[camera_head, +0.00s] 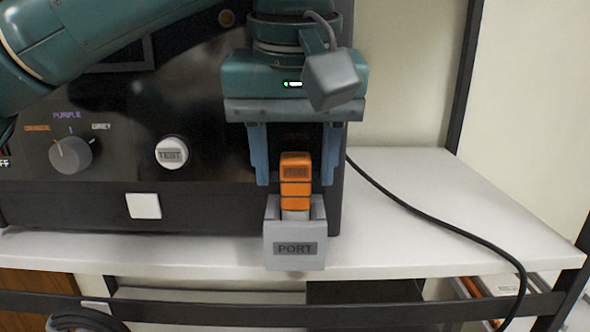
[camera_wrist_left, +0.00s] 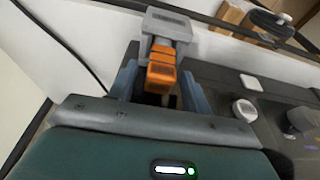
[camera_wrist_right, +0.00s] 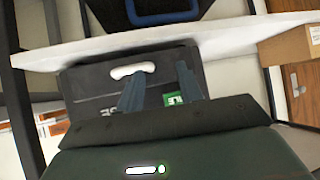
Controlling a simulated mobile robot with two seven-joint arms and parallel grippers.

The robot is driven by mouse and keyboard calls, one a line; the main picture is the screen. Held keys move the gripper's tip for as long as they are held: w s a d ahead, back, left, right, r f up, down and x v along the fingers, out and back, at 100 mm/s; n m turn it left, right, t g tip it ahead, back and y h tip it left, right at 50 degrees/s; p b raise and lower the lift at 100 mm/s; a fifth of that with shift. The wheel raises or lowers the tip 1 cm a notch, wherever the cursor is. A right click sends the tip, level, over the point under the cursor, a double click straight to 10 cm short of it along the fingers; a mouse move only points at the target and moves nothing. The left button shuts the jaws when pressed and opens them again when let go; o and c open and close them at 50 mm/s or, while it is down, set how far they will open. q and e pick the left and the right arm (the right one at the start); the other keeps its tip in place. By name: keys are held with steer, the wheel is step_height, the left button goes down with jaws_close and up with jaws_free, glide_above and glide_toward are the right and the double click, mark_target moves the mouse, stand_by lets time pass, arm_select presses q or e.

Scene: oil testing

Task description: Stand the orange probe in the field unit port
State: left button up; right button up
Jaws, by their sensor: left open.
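The orange probe (camera_head: 295,178) stands upright in the grey port (camera_head: 294,248) labelled PORT. Its pale lower end is inside the port and hidden by the front wall. My left gripper (camera_head: 294,184) points down from above, open, with one blue finger on each side of the probe and a gap to each. In the left wrist view the probe (camera_wrist_left: 161,68) also shows between the open fingers, with the port (camera_wrist_left: 167,25) beyond it. My right gripper (camera_wrist_right: 160,72) is open and empty in the right wrist view.
The black unit's panel (camera_head: 110,130) has a selector knob (camera_head: 70,156) and a TEST button (camera_head: 171,153). A black cable (camera_head: 440,218) crosses the white shelf (camera_head: 430,190), otherwise clear at right. A dark case with a white handle (camera_wrist_right: 133,70) lies beyond my right gripper.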

arm_select(q)
steer(key=p+v, duration=0.1)
steer(key=v, duration=0.9)
steer(key=shift+r, duration=0.3)
arm_select(e)
steer(key=shift+s+d, duration=0.15)
steer(key=shift+s, duration=0.05)
arm_select(q)
steer(key=shift+s, duration=0.1)
